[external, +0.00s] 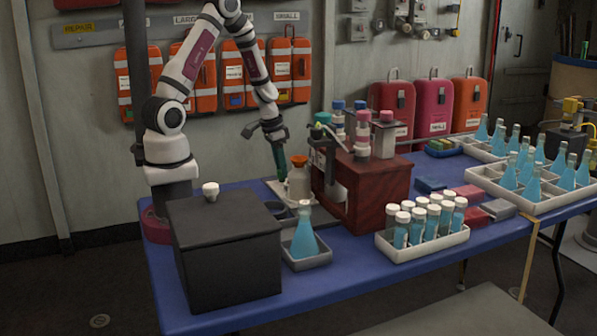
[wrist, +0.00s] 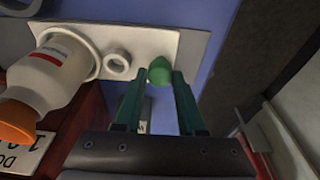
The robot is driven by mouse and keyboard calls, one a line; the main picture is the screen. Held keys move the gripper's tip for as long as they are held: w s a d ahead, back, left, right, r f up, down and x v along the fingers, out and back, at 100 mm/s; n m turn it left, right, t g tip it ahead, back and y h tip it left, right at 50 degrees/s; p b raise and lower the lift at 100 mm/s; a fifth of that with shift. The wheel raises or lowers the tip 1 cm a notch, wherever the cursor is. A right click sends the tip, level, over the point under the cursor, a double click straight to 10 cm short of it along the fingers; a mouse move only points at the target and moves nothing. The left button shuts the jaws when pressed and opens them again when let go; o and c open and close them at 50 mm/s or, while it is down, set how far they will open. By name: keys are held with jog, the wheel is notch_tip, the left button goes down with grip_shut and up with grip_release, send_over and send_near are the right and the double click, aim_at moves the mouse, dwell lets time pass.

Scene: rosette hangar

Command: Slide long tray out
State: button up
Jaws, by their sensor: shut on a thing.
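The long tray (external: 275,189) is a pale, narrow plate at the left side of the dark red cabinet (external: 372,192). In the wrist view the long tray (wrist: 150,42) carries a white bottle with an orange cap (wrist: 52,72) in a round holder, and a small empty ring (wrist: 117,64). A green knob (wrist: 159,71) is at the tray's edge. My gripper (external: 282,176) reaches down to the tray's outer end. In the wrist view my gripper (wrist: 158,80) is shut on the green knob, one finger on each side. The knob's lower part is hidden.
A black box (external: 225,250) with a white knob stands front left on the blue table. A flask in a small grey tray (external: 307,262) stands just in front of the long tray. A rack of capped vials (external: 425,247) is to the right. Bottles stand on the cabinet.

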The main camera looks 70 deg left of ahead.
jog(key=shift+a, duration=1.85)
jog(key=o, duration=1)
notch_tip(320, 180, up, 7)
